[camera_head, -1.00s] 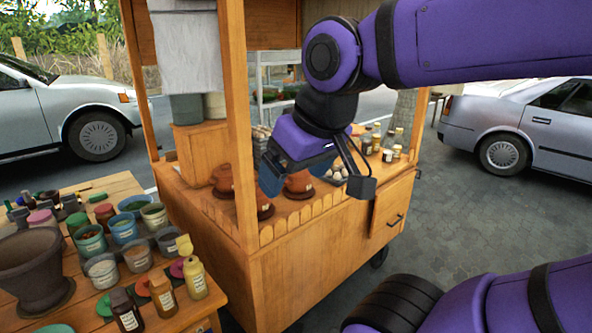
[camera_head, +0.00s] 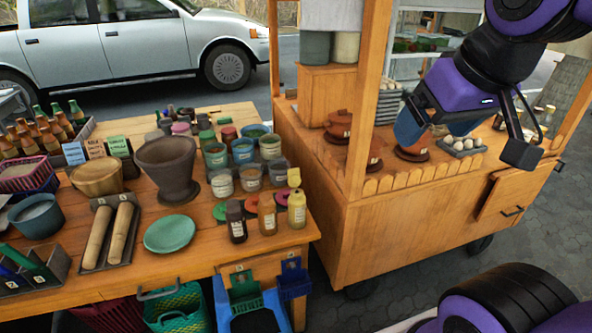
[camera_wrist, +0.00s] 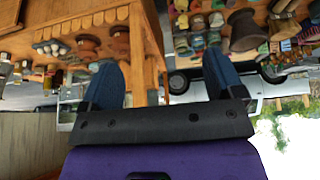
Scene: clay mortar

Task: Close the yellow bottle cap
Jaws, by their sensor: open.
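The yellow bottle (camera_head: 297,210) stands upright at the front right corner of the left wooden table in the head view. Its yellow cap (camera_head: 294,177) sits at the bottle's top and looks raised and tilted open, not flush with the neck. My gripper (camera_head: 436,128) is up and to the right of the bottle, over the wooden cart, well apart from it. In the wrist view my gripper (camera_wrist: 162,78) has its two blue fingers spread wide with nothing between them. The wrist picture is upside down, and I cannot make out the yellow bottle there for sure.
An orange bottle (camera_head: 267,214) and a dark brown bottle (camera_head: 236,222) stand close left of the yellow one. Jars of powder (camera_head: 250,178) sit behind them. The cart's wooden post (camera_head: 362,120) rises between my gripper and the table.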

